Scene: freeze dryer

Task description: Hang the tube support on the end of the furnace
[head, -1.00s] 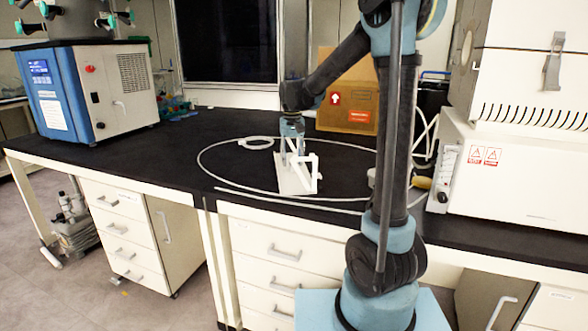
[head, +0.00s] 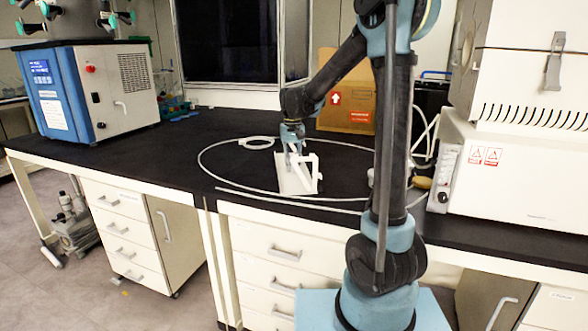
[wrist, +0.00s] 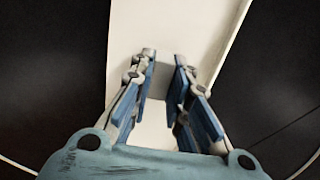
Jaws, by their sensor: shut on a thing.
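The white tube support (head: 311,185), a flat plate with an angled bracket frame, is on the black bench near the middle of the head view. My gripper (head: 295,158) is at its upper left part, pointing down. In the wrist view, the pale plate of the support (wrist: 165,25) runs under my fingers. My gripper (wrist: 163,82) is shut on a small grey upright part of the support between its fingertips.
A thin white tube (head: 205,150) loops on the bench around the support. A cardboard box (head: 345,118) stands behind. A white and blue machine (head: 125,90) is at the left. A white cabinet with warning labels (head: 520,185) is at the right.

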